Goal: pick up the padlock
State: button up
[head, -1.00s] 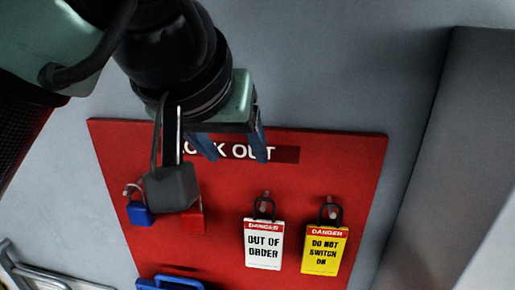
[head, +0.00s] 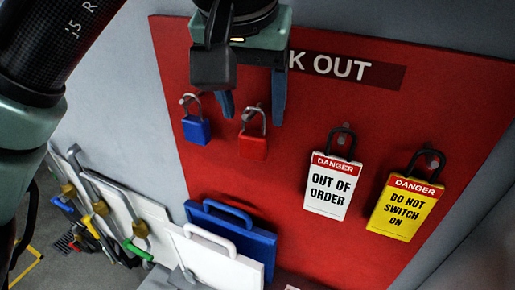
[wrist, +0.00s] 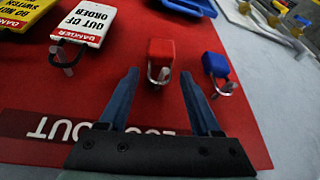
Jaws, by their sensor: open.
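A red padlock (head: 253,146) hangs by its shackle from a peg on the red lockout board (head: 330,240). A blue padlock (head: 196,130) hangs on a peg to its left. My gripper (head: 252,112) is open and empty, in front of the board near the red padlock's shackle. In the wrist view, the red padlock (wrist: 161,52) lies beyond and between my open fingertips (wrist: 160,76), with its shackle toward me. The blue padlock (wrist: 216,65) is to the right of the fingers there. I see no contact with either padlock.
A white "out of order" tag (head: 332,187) and a yellow "do not switch on" tag (head: 405,208) hang to the right. A blue case (head: 235,232) and white panels (head: 130,212) stand below. Bare board lies between the red padlock and the white tag.

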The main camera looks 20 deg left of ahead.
aim_at(254, 134)
jog(key=shift+f, duration=0.1)
jog(key=f+b, duration=0.4)
jog(key=b, duration=0.1)
jog(key=shift+w+f, duration=0.15)
jog(key=shift+w, duration=0.05)
jog(key=shift+w+a+f+b, duration=0.1)
jog(key=shift+w+f+b, duration=0.1)
jog(key=shift+f+b, duration=0.2)
jog(key=shift+w, duration=0.1)
jog(key=shift+c, duration=0.3)
grip_shut()
